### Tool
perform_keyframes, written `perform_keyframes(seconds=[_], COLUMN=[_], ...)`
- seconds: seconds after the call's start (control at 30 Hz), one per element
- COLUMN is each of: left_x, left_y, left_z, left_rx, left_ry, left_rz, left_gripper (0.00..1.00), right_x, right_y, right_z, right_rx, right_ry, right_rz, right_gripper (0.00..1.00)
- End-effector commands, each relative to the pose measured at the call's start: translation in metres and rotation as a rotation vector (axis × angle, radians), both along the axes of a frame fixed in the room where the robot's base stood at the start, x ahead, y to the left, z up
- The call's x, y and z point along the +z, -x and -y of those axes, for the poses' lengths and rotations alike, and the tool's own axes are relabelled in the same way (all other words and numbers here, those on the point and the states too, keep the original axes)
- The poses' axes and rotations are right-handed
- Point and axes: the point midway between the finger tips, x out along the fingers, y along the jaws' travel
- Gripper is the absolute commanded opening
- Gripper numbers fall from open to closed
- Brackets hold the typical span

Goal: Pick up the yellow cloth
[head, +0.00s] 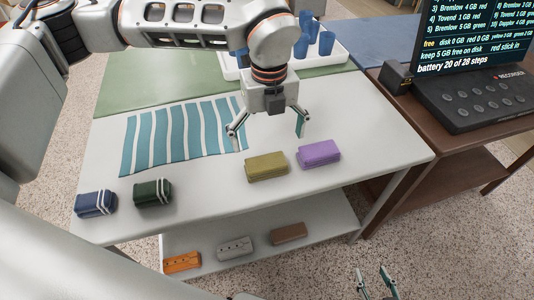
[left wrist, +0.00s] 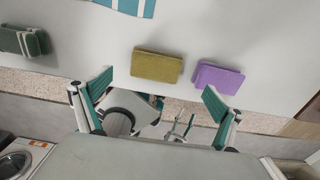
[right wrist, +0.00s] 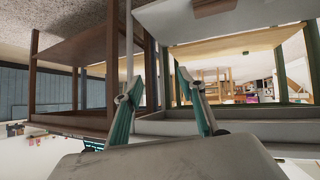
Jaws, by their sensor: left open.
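The yellow cloth (head: 267,166) is a folded olive-yellow bundle on the white table (head: 330,190), left of a purple folded cloth (head: 319,153). My left gripper (head: 268,134) is open and empty above the table, behind and over the yellow cloth, apart from it. In the left wrist view the yellow cloth (left wrist: 157,66) lies beyond the fingers, between their tips in the picture, with the purple cloth (left wrist: 218,78) near the right finger. My right gripper (head: 376,284) is low in front of the table, with its fingers apart and nothing between them in the right wrist view (right wrist: 158,78).
Blue (head: 96,204) and dark green (head: 153,192) striped bundles lie at the table's left front. A striped teal cloth (head: 180,135) lies flat behind. Blue cups stand in a white tray (head: 341,55). Orange, grey and brown bundles lie on the lower shelf (head: 335,215). A recorder (head: 475,98) stands right.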

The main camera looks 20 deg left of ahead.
Motion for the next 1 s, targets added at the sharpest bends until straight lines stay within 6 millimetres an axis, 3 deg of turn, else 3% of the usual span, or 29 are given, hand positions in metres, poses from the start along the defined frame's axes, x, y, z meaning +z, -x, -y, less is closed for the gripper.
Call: perform_keyframes(seconds=[0.27,0.63,0.9,1.0], left_x=[-0.026,-0.071,-0.075,-0.075], left_y=[0.001,0.005,0.004,0.004], left_z=[-0.001,-0.004,-0.004,-0.004], left_rx=[-0.002,-0.002,-0.002,-0.002], left_ry=[0.0,0.001,0.001,0.001], left_rz=[-0.002,-0.004,-0.002,-0.002], left_gripper=[0.96,0.96,0.96,0.7], right_x=[-0.011,-0.008,-0.006,-0.006], right_y=[0.015,0.01,0.007,0.007], right_z=[0.0,0.0,0.0,0.001], right_rx=[0.001,0.001,0.001,0.001], right_ry=[0.002,0.003,0.003,0.004], right_rz=[-0.03,-0.019,-0.015,-0.014], right_gripper=[0.4,0.4,0.4,0.4])
